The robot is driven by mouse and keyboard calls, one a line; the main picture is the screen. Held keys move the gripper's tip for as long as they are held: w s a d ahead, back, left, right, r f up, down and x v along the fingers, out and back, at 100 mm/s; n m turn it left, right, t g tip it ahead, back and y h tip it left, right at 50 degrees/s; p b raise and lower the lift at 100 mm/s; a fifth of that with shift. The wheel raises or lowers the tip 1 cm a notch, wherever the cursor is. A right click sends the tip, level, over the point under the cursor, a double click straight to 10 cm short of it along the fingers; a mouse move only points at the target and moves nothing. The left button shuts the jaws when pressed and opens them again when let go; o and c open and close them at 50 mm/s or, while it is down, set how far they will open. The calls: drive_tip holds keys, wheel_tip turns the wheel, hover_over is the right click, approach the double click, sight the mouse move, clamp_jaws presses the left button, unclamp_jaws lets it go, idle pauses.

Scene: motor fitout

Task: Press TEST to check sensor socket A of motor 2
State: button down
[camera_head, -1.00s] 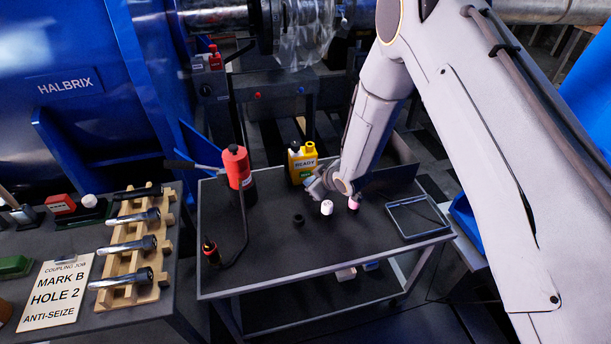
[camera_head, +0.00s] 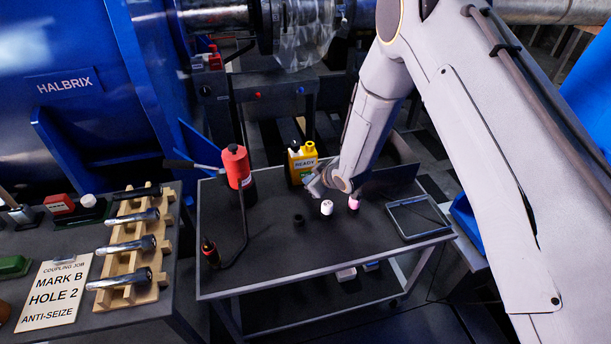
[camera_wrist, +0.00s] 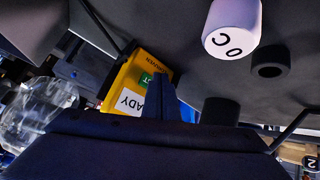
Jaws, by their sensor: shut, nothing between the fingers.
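The yellow tester (camera_head: 302,160) stands upright near the back of the dark cart top, its white label reading READY. In the wrist view the tester (camera_wrist: 122,78) appears upside down, with part of the READY label and a green patch (camera_wrist: 146,80) ending in T. My gripper (camera_head: 315,188) is shut and empty, just in front and to the right of the tester. In the wrist view its dark finger (camera_wrist: 172,88) overlaps the tester's face beside the green patch. I cannot tell whether it touches. Motor 2 and sensor socket A are not identifiable.
A white cap (camera_head: 327,207), a pink-topped piece (camera_head: 353,203) and a black ring (camera_head: 298,219) stand near my gripper.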

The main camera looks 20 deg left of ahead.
drive_tip(key=shift+w+a, duration=0.25)
drive_tip(key=shift+w, duration=0.15)
idle(0.8)
drive_tip(key=shift+s+d, duration=0.5)
drive_tip(key=shift+s, duration=0.25)
drive_tip(key=shift+s+d+p, duration=0.4)
drive_tip(key=shift+s+d, duration=0.05)
drive_tip(key=shift+s, duration=0.25)
drive_tip(key=shift+s+d+p, duration=0.4)
drive_tip(key=shift+s+p, duration=0.05)
drive_tip(key=shift+s, duration=0.3)
drive_tip(key=shift+s+d+p, duration=0.4)
drive_tip(key=shift+s+d, duration=0.05)
drive_tip(key=shift+s, duration=0.25)
